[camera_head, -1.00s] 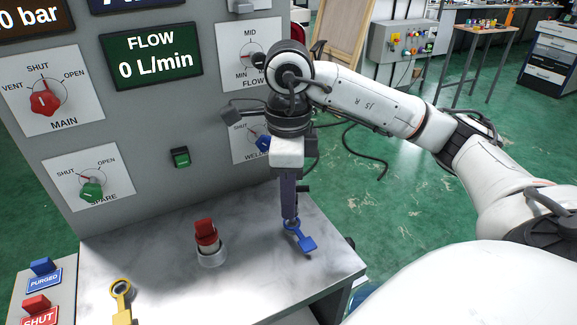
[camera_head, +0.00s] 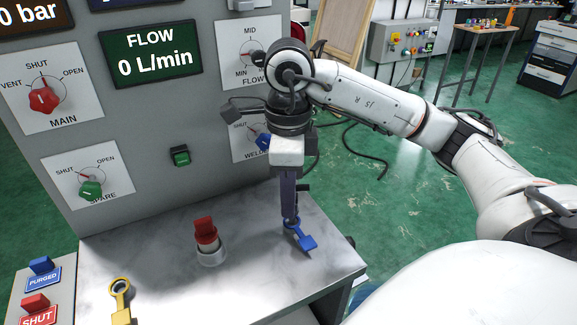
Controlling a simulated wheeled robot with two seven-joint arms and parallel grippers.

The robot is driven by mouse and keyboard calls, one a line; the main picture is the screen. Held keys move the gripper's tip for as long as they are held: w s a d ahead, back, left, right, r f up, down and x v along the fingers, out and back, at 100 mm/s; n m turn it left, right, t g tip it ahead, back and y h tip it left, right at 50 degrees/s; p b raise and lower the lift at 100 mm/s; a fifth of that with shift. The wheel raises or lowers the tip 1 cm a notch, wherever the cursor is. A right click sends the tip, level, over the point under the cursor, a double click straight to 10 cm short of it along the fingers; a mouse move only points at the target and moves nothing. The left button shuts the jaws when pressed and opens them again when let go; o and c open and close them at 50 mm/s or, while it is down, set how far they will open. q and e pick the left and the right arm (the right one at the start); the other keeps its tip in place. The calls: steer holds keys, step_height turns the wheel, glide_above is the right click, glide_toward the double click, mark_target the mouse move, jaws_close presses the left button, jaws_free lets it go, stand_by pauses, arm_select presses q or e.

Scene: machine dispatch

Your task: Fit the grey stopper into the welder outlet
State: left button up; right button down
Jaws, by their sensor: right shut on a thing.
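My right gripper (camera_head: 290,218) points straight down over the right part of the metal shelf. Its fingers are shut, and what they grip is almost wholly hidden; the grey stopper cannot be made out clearly. A blue ring with a flat blue tab (camera_head: 305,240) is right at the fingertips, the tab reaching toward the lower right. I cannot tell whether the fingertips touch the ring. The blue welder knob (camera_head: 262,142) on the panel is partly hidden behind my right wrist. My left gripper does not show.
A red-topped fitting (camera_head: 206,238) stands upright mid-shelf. A yellow ring with a tab (camera_head: 120,292) lies at the front left. The grey panel (camera_head: 135,190) rises behind the shelf (camera_head: 165,265). The shelf's right edge is close to my gripper.

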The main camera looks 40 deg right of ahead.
steer(key=shift+f+b, duration=0.95)
steer(key=shift+f, duration=0.25)
steer(key=shift+s+f, duration=0.1)
steer(key=shift+f, duration=0.05)
steer(key=c, duration=1.5)
jaws_free()
steer(key=shift+f, duration=0.1)
steer(key=shift+c, duration=0.2)
steer(key=shift+o, duration=0.5)
steer(key=o, duration=0.3)
steer(key=shift+r, duration=0.2)
steer(key=shift+r+p, duration=2.15)
steer(key=shift+r, duration=0.85)
